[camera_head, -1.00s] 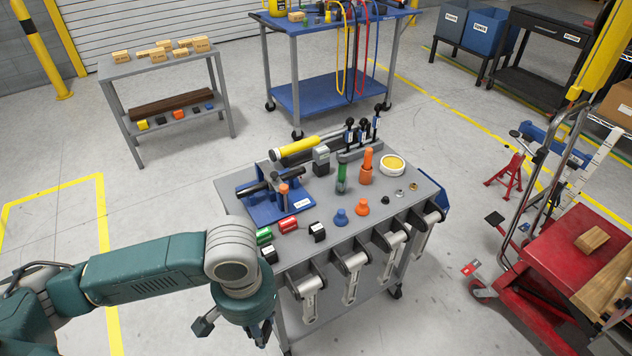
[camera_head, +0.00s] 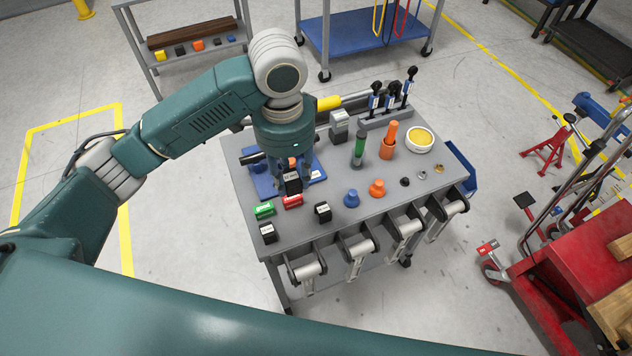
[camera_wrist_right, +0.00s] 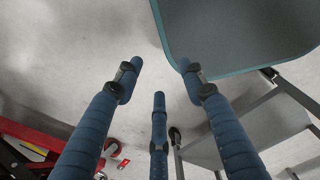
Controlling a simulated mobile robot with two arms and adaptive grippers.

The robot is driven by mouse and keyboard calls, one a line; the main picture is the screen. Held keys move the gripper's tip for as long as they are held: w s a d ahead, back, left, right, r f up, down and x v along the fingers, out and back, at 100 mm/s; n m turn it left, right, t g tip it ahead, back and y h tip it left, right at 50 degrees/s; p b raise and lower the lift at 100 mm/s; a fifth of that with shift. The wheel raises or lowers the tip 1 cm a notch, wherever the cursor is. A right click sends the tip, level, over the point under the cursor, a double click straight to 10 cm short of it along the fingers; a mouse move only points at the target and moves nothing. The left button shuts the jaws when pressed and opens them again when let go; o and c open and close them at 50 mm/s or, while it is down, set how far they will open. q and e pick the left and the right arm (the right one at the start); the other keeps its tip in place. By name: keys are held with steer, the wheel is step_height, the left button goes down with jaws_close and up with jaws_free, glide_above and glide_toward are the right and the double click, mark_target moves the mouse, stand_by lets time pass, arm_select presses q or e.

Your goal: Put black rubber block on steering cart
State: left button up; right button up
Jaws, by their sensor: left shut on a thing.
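My left gripper (camera_head: 291,178) points down over the back left of the grey-topped cart (camera_head: 242,190), which I take for the steering cart. It is shut on a black block (camera_head: 293,186) with a white label. The block is over the blue fixture (camera_head: 262,185) and just behind a red block (camera_head: 292,201); I cannot tell whether it touches anything below. Two similar black labelled blocks, one (camera_head: 323,213) right and one (camera_head: 268,234) front left, stand on the cart. My right gripper (camera_wrist_right: 160,75) shows only in the right wrist view, its fingers spread and empty above the floor.
A green block (camera_head: 264,209), a blue knob (camera_head: 351,198) and an orange knob (camera_head: 377,188) stand on the cart. Upright levers (camera_head: 390,95) rise at its back. Roller brackets (camera_head: 360,253) hang along its front. The front left corner has some bare surface. A red cart (camera_head: 570,270) stands right.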

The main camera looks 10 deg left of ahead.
arm_select(q)
steer(key=p, duration=0.1)
glide_toward(296, 226)
steer(key=shift+f, duration=0.85)
step_height(296, 226, down, 4)
steer(key=shift+f+p, duration=0.1)
steer(key=shift+p, duration=0.35)
arm_select(e)
steer(key=shift+w+d+r, duration=0.25)
steer(key=shift+w+r, duration=0.15)
steer(key=shift+r, duration=0.1)
steer(key=shift+w+d+r, duration=0.2)
steer(key=shift+w+r, duration=0.15)
steer(key=shift+r, duration=0.1)
arm_select(q)
steer(key=shift+f, duration=0.1)
steer(key=o, duration=1.3)
steer(key=shift+c, duration=0.2)
arm_select(e)
steer(key=shift+a, duration=0.25)
